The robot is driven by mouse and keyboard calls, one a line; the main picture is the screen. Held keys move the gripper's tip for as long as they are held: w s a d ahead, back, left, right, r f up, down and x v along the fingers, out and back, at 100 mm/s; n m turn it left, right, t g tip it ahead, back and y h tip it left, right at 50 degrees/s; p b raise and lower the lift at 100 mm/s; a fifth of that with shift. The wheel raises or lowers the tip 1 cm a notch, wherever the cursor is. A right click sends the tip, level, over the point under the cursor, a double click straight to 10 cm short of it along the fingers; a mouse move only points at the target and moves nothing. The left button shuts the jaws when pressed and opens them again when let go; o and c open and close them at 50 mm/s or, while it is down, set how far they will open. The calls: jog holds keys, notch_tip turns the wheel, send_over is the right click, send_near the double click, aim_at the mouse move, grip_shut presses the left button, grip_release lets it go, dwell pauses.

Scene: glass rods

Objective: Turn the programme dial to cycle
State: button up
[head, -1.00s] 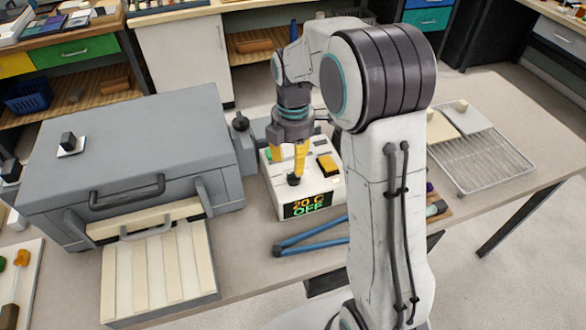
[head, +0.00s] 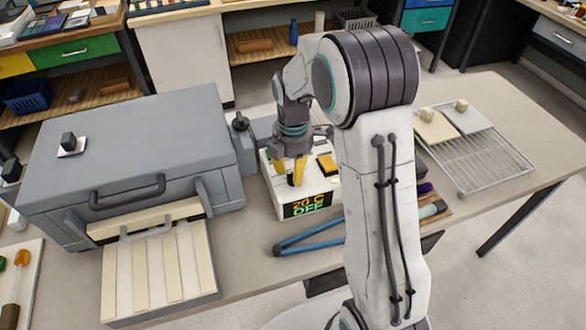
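The white control box (head: 318,190) stands on the table right of the grey kiln. Its front display (head: 307,205) reads "20 C" and "OFF". A small dark dial (head: 291,181) is on the box's top, partly hidden by my gripper. My gripper (head: 289,177) points down over the box with two yellow fingers visibly apart. The fingertips are low, to either side of the dial in this view; I cannot tell whether they touch it. No separate cycle marking is readable.
The grey kiln (head: 130,140) with a black handle stands at left, a ribbed cream tray (head: 160,275) before it. Blue tongs (head: 310,238) lie in front of the box. A wire rack (head: 485,160) is at right. My arm hides part of the table.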

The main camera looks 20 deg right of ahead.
grip_shut()
jog(key=shift+m, duration=0.4)
jog(key=m, duration=0.2)
jog(key=m+b, duration=0.1)
jog(key=m, duration=0.2)
jog(key=shift+s+d+f+m, duration=0.1)
jog(key=shift+d+m, duration=0.05)
jog(key=shift+m, duration=0.15)
jog(key=m+b, duration=0.1)
jog(key=m, duration=0.5)
jog(key=shift+s, duration=0.1)
jog(key=m+b, duration=0.1)
jog(key=m, duration=0.6)
jog(key=shift+s+d+m, duration=0.1)
jog(key=shift+s+m, duration=0.05)
jog(key=shift+m, duration=0.15)
jog(key=m, duration=0.6)
jog(key=shift+s+m+b, duration=0.15)
jog(key=shift+m+b, duration=0.15)
jog(key=shift+m, duration=0.1)
